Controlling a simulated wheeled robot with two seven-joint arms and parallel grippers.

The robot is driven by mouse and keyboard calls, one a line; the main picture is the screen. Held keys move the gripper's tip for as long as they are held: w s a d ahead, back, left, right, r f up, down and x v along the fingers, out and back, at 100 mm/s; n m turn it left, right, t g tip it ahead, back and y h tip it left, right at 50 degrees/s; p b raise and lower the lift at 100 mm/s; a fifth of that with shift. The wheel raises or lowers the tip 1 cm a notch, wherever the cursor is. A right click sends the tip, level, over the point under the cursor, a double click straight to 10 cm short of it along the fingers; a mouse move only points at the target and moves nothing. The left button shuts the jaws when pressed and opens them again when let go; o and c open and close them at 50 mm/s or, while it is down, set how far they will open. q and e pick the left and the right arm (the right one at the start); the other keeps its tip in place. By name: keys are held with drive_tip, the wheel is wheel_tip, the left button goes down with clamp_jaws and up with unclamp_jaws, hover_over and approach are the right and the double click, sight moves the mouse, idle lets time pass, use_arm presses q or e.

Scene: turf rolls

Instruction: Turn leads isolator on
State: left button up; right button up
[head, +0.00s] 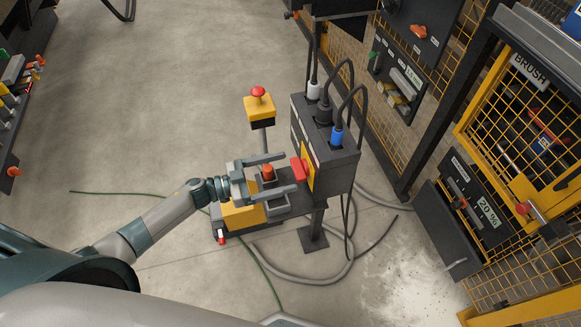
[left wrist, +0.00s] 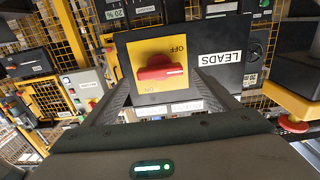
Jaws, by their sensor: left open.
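The leads isolator is a red handle (head: 299,170) on a yellow plate, on the side of a dark grey box (head: 338,165) on a post. In the left wrist view the red handle (left wrist: 160,73) lies roughly crosswise on its yellow plate (left wrist: 160,48). "OFF" is above it and "ON" below, with the lettering upside down; a white "LEADS" label (left wrist: 221,58) is beside it. My left gripper (head: 289,172) is open and faces the handle, with one finger on each side of it. Whether the fingers touch it I cannot tell. My right gripper is not in view.
Cables with plugs, one blue (head: 337,136), enter the box's top. A yellow post box with a red button (head: 258,92) stands behind the gripper. A yellow mesh fence with panels (head: 470,200) is at the right. Hoses lie on the floor; open floor (head: 160,110) is at the left.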

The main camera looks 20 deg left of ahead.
sight(293, 169)
use_arm(q)
drive_tip(key=shift+x, duration=1.6)
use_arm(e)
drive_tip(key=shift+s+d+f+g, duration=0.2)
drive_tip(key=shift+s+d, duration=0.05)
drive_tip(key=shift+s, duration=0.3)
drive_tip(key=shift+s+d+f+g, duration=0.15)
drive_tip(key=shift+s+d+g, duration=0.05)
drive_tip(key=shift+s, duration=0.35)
use_arm(q)
drive_tip(key=shift+c, duration=0.3)
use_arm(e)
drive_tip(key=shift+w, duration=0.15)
use_arm(q)
drive_tip(key=c, duration=1)
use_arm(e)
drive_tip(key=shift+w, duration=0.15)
